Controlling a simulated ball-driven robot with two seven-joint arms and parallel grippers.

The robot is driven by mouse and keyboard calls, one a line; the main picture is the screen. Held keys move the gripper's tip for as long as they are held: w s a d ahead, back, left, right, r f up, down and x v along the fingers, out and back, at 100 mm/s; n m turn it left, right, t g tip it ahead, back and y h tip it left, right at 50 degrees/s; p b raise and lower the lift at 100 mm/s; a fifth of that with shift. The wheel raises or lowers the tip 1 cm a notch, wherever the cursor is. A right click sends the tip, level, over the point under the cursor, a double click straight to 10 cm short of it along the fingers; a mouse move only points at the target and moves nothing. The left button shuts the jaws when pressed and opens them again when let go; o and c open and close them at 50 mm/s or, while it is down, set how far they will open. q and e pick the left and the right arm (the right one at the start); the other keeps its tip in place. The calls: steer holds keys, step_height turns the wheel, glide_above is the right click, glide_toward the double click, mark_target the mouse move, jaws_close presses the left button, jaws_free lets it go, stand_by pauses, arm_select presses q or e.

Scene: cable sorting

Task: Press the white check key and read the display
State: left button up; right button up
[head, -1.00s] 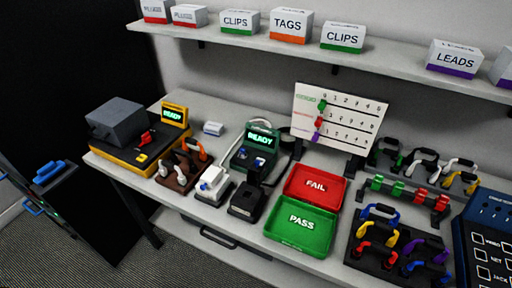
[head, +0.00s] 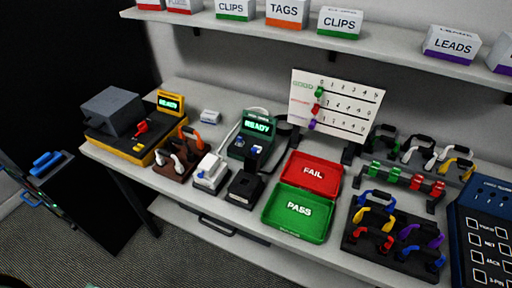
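A dark green tester (head: 252,138) stands on the bench left of the middle, its lit display (head: 258,125) reading READY in green. Small light and blue spots show on its front; I cannot tell clearly which one is the white check key. A white block unit (head: 210,175) and a black block unit (head: 245,188) stand in front of it. A yellow and black machine (head: 140,140) at the left has its own display (head: 170,103), also reading READY. Neither of my grippers is in view.
A red FAIL tray (head: 334,184) and a green PASS tray (head: 272,212) lie right of the tester. A whiteboard (head: 350,112) stands behind. Racks of coloured cables (head: 350,240) and a blue panel (head: 480,215) fill the right. A shelf with boxes runs above (head: 290,37).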

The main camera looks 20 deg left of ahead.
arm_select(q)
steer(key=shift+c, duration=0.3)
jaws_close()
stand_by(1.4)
